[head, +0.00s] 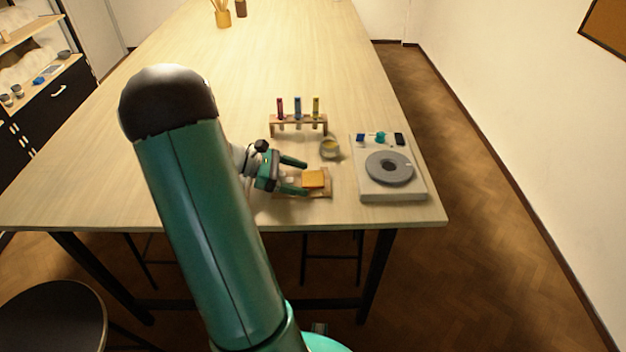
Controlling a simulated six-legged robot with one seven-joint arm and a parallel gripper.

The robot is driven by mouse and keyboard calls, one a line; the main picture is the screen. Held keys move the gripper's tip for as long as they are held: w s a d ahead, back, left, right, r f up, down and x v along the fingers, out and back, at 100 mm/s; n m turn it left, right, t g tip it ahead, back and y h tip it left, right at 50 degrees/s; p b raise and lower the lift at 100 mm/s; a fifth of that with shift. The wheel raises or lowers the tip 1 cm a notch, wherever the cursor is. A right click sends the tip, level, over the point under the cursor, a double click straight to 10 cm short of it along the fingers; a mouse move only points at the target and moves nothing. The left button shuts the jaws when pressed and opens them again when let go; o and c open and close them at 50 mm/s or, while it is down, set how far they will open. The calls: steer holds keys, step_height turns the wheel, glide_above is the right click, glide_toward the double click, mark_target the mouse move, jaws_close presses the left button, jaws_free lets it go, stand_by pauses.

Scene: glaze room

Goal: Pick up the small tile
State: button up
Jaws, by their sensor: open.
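The small tile (313,178) looks like a yellow-orange square block. It lies on a brown wooden board (325,193) near the front edge of the table. My gripper (305,178) is open, just left of the tile, with its two green fingers pointing right. One finger is on the far side and one on the near side, close to the tile's left edge. I cannot tell whether either finger touches it. My arm hides the table to the left of the gripper and part of the board.
A rack with several coloured tubes (298,124) stands behind the tile. A small cup (329,148) stands between the rack and a grey device with a round disc (389,168) at right. A dark stool (52,318) is at lower left.

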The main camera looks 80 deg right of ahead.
steer(key=c, duration=1.1)
steer(key=shift+r, duration=0.1)
